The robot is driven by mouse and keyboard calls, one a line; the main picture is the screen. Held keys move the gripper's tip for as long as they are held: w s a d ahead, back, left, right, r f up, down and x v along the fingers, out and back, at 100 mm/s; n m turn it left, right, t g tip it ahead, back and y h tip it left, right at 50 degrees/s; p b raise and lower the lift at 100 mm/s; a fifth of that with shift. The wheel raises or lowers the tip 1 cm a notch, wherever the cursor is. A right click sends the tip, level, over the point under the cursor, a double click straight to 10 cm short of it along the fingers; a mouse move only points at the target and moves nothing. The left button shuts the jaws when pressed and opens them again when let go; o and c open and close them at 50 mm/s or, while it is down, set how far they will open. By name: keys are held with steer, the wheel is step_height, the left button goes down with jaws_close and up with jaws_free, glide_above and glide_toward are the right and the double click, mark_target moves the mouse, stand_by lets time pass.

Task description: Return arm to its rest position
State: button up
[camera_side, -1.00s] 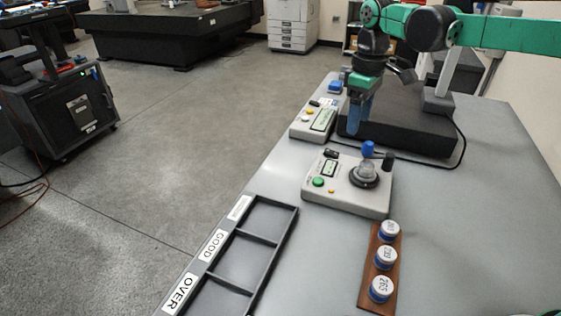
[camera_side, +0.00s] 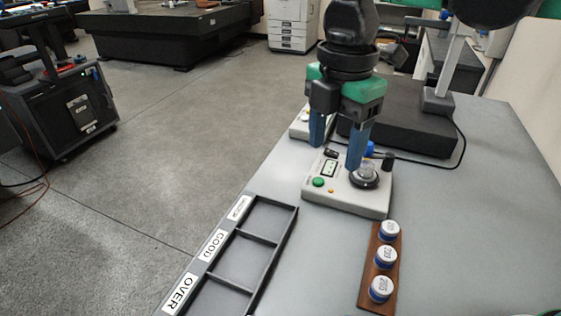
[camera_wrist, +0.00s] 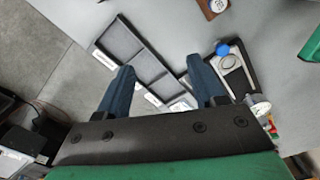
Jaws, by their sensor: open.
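My gripper (camera_side: 336,150) is open, with two blue fingers spread apart and nothing between them. In the side view it hangs above the back of a grey instrument (camera_side: 345,195) with a green button and a round dark stage. Its right finger overlaps this instrument in the picture; I cannot tell the exact gap. In the wrist view, my gripper (camera_wrist: 165,85) shows both fingers apart, with the table and a black tray's edge beyond them.
A black tray (camera_side: 272,242) with compartments, labels including GOOD and OVER, lies at the front left. A brown rack (camera_side: 376,290) holds three white-topped pieces at the front right. A second instrument (camera_side: 299,127) and a dark block (camera_side: 425,135) stand behind. The table's right front is clear.

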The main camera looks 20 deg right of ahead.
steer(key=shift+s+a, duration=0.15)
steer(key=shift+s, duration=0.1)
steer(key=s+d+f+m+t, duration=0.1)
steer(key=d+f+m+t, duration=0.2)
steer(key=d+m, duration=0.4)
steer(key=s+d+f+m+t, duration=0.1)
steer(key=d+f+m+t, duration=0.2)
steer(key=d+m, duration=0.5)
steer(key=m+t, duration=0.1)
steer(key=m, duration=0.5)
steer(key=shift+s+d+f, duration=0.15)
steer(key=shift+s+d, duration=0.05)
steer(key=shift+s, duration=0.15)
